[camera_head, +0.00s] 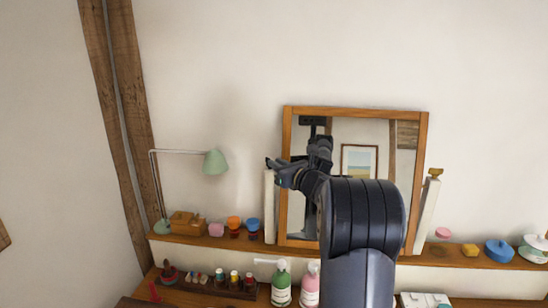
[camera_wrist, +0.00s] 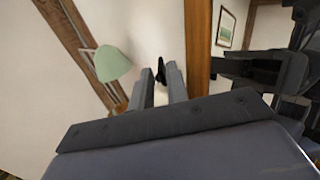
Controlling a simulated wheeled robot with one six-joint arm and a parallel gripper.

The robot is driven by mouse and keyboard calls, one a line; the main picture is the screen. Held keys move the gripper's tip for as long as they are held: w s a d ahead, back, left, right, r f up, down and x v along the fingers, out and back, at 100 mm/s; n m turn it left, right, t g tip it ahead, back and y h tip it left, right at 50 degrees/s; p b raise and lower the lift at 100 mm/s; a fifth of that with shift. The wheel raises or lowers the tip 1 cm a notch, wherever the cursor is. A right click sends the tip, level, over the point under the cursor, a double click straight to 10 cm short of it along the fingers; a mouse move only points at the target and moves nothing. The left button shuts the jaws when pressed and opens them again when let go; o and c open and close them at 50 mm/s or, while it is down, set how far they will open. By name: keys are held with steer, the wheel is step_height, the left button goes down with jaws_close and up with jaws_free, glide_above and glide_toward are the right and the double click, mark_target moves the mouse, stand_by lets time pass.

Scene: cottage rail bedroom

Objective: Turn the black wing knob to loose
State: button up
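The black wing knob (camera_wrist: 160,70) shows in the wrist view between the tips of my gripper (camera_wrist: 160,72). The two fingers stand apart with the knob between them; I cannot tell whether either finger touches it. In the head view my gripper (camera_head: 277,170) is at the left side of the wood-framed mirror (camera_head: 285,145), at the top of the white left post (camera_head: 269,210). There the knob is hard to tell from the dark fingers. A yellow-brown wing knob (camera_head: 435,172) tops the white right post (camera_head: 428,212).
A green lamp (camera_head: 215,162) stands left of the mirror and also shows in the wrist view (camera_wrist: 112,63). The wooden shelf (camera_head: 390,258) holds small jars and boxes. A green bottle (camera_head: 281,288) and a pink bottle (camera_head: 310,286) stand below. The wall above is clear.

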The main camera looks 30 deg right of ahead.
steer(key=shift+w+a, duration=0.2)
steer(key=shift+w, duration=0.85)
steer(key=shift+c, duration=0.4)
jaws_close()
